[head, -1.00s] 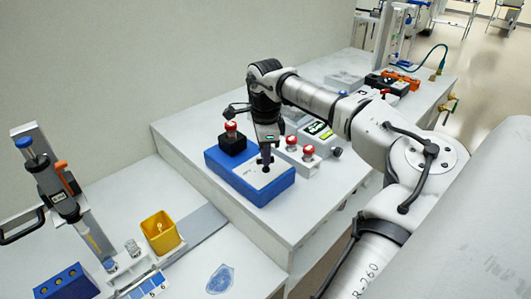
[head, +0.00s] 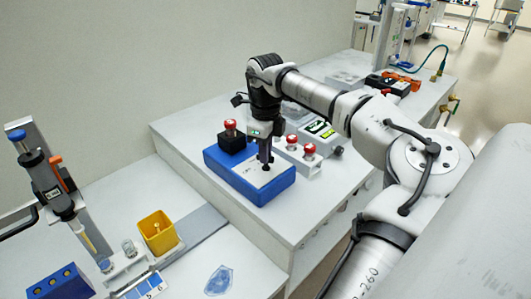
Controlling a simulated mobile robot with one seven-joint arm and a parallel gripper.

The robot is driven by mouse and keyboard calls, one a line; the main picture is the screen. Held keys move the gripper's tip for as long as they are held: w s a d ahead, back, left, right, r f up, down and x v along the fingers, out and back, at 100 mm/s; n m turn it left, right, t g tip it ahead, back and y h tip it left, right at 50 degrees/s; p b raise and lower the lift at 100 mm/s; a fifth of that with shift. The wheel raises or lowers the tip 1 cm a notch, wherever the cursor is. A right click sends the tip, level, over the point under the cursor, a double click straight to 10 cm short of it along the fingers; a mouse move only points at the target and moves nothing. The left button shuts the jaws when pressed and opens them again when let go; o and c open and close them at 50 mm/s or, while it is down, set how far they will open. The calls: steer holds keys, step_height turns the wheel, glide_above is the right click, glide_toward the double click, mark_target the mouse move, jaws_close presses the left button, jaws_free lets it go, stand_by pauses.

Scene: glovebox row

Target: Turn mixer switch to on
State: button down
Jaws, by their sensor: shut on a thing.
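A blue box with a white top plate, which looks like the mixer switch box (head: 276,187), sits on the raised white bench in the middle of the head view. My gripper (head: 266,166) points down onto its top plate and is shut on the switch (head: 266,169) there. The switch is small and mostly hidden by the fingers, so its exact position cannot be read. Faint dark marks show on the plate left of the fingers.
A yellow bin (head: 157,231) and a pipette stand (head: 52,185) are on the lower bench at left.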

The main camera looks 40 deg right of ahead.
steer(key=shift+m, duration=0.5)
steer(key=c, duration=1.5)
jaws_free()
steer(key=shift+r, duration=0.15)
step_height(320, 180, up, 14)
steer(key=p, duration=0.9)
steer(key=shift+f+p, duration=0.2)
steer(key=shift+p, duration=0.1)
steer(key=shift+f, duration=0.1)
